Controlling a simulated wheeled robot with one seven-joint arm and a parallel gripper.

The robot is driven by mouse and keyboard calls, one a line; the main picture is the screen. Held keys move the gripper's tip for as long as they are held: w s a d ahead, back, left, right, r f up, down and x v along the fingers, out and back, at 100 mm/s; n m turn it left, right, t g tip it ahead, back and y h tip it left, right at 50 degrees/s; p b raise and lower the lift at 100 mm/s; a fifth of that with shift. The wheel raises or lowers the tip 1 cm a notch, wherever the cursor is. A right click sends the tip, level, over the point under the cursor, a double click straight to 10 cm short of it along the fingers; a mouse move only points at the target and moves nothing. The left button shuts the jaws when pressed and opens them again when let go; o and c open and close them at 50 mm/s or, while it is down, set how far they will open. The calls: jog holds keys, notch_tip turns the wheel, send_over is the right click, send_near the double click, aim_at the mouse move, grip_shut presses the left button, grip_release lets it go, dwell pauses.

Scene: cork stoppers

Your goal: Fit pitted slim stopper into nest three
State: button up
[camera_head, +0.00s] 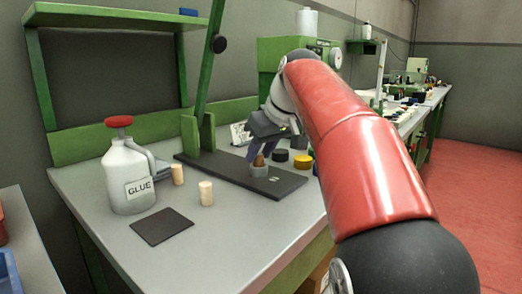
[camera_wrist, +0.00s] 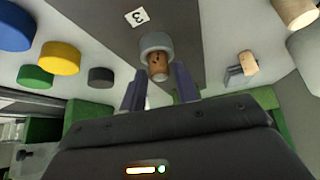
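A brown cork stopper with dark pits (camera_wrist: 158,66) stands in a grey ring nest (camera_wrist: 157,42) on a dark board; a label marked 3 (camera_wrist: 137,17) lies beside this nest. In the head view the stopper (camera_head: 258,160) pokes up out of the ring (camera_head: 259,171). My gripper (camera_wrist: 158,72) has one finger on each side of the stopper, with a visible gap on both sides, so it is open. It also shows in the head view (camera_head: 262,148), partly hiding the stopper's far side. How deep the stopper sits is hard to tell.
A glue jug (camera_head: 128,175) and a dark pad (camera_head: 161,226) are farther left. Yellow (camera_head: 303,160) and black (camera_head: 280,155) discs lie right of the nest. A green post rises behind.

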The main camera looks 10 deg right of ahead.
jog(key=shift+o, duration=1)
jog(key=p+v, duration=0.1)
jog(key=v, duration=0.6)
jog(key=shift+s+r+p, duration=0.15)
jog(key=shift+r+p, duration=0.15)
